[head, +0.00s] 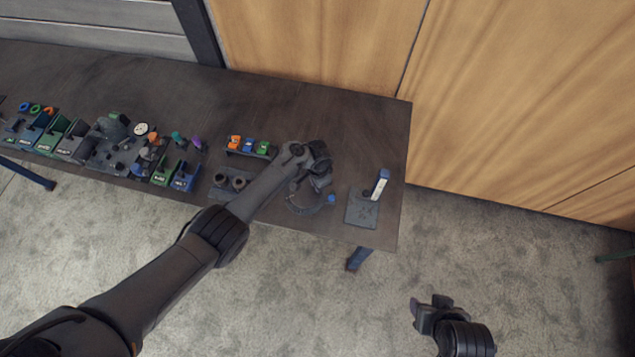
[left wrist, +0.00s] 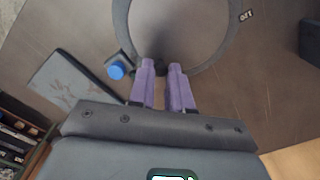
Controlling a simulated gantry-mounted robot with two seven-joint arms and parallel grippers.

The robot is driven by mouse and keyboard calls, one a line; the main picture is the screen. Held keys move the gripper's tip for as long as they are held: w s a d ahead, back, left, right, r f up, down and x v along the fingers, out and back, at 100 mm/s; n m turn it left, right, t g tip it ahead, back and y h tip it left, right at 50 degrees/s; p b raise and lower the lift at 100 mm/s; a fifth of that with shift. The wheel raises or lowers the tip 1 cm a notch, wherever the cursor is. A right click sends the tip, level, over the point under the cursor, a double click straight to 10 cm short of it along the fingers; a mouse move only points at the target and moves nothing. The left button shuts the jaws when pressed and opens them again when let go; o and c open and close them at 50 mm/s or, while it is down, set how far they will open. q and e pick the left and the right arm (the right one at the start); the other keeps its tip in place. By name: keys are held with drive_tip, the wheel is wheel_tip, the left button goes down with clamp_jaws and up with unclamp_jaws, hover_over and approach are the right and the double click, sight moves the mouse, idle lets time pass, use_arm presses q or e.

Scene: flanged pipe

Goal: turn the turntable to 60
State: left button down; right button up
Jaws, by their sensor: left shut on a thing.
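The turntable (head: 303,209) is a round dark disc with a grey ring near the right part of the bench, partly hidden under my left arm. My left gripper (left wrist: 160,66) has purple fingers shut on a small dark handle at the ring's near edge. My right gripper (head: 432,303) hangs over the floor, away from the bench; its jaw gap is unclear.
A grey plate (head: 360,211) with a blue-and-white upright piece (head: 380,184) stands right of the turntable. A rack with orange, blue and green pieces (head: 249,148) stands left of it. Several bins and fixtures crowd the bench's left. The bench's back strip (head: 330,110) is clear.

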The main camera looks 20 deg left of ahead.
use_arm(q)
drive_tip(key=c, duration=1.1)
unclamp_jaws()
drive_tip(key=shift+o, duration=0.2)
drive_tip(key=shift+r, duration=0.1)
wheel_tip(320, 180, up, 11)
drive_tip(key=p, duration=0.3)
drive_tip(key=shift+f+p, duration=0.2)
drive_tip(key=shift+p, duration=0.15)
